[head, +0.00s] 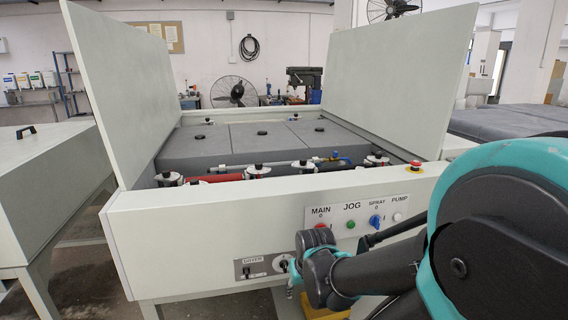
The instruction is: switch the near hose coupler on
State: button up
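A small blue lever (334,155) with brass-coloured fittings sits inside the open machine, in the front row of hardware right of centre. It may be the hose coupler, but it is too small to tell its setting. My dark and teal arm reaches in from the right, in front of the machine's front panel. A dark narrow part beside the arm, below the switches, may be my gripper (376,238). I cannot make out its fingers or whether it holds anything. It is outside the machine, lower than the blue lever and apart from it.
The front panel has a red MAIN knob (321,226), a green JOG button (351,224), a blue SPRAY switch (375,221) and a white PUMP button (397,217). A dryer control (250,267) is lower left. Raised covers (125,90) (418,85) flank the opening.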

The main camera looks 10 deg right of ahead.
aim_at(335, 158)
jog(key=i+l, duration=0.1)
jog(key=l, duration=0.55)
jog(key=i+l, duration=0.1)
jog(key=l, duration=0.5)
